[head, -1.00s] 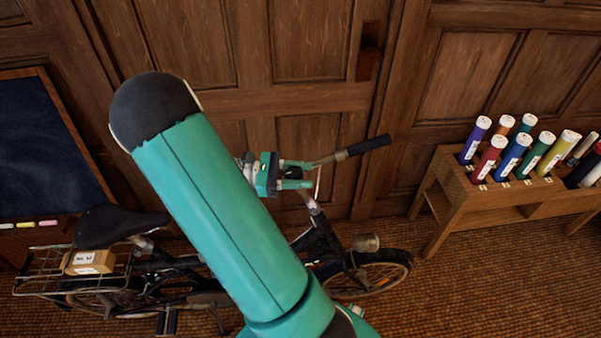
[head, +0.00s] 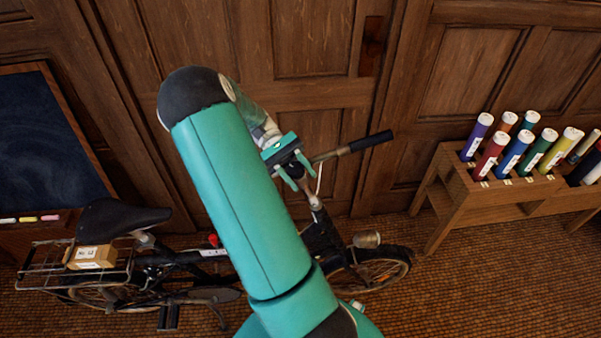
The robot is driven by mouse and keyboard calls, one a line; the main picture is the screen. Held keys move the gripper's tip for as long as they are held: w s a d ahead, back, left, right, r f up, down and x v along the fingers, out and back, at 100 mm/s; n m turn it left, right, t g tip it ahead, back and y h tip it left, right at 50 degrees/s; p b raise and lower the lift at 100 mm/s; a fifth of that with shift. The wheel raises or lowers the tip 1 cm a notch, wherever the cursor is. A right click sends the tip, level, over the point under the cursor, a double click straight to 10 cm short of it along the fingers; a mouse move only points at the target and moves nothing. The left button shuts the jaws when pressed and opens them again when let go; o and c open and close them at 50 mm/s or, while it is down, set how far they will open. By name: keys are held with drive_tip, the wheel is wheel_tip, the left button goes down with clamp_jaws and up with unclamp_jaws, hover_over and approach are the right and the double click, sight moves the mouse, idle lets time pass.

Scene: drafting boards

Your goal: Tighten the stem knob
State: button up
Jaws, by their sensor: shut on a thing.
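A black bicycle (head: 185,257) stands along the wooden wall, with its handlebar (head: 366,143) and front wheel on the right. My gripper (head: 301,178) is at the top of the bicycle's stem, left of the handlebar's visible grip, with its two teal fingers pointing down. It is shut on a small dark thing at the stem, which I take to be the stem knob (head: 296,169). The knob's shape and thread are mostly hidden by the fingers. My teal arm hides the middle of the bicycle and the other side of the handlebar.
A small box (head: 92,257) sits on the rear rack behind the saddle (head: 120,219). A blackboard with chalk (head: 50,218) stands at the left. A wooden rack (head: 447,200) with several coloured tubes stands at the right.

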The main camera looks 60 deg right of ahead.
drive_tip(key=m+t+y, duration=0.1)
drive_tip(key=m+t, duration=0.1)
drive_tip(key=m+t+y, duration=0.4)
drive_tip(key=shift+w+a+f+m+t, duration=0.1)
drive_tip(key=shift+w+a+m+t, duration=0.2)
drive_tip(key=shift+m, duration=0.1)
drive_tip(key=shift+y, duration=0.3)
drive_tip(key=o, duration=1)
drive_tip(key=shift+c, duration=0.2)
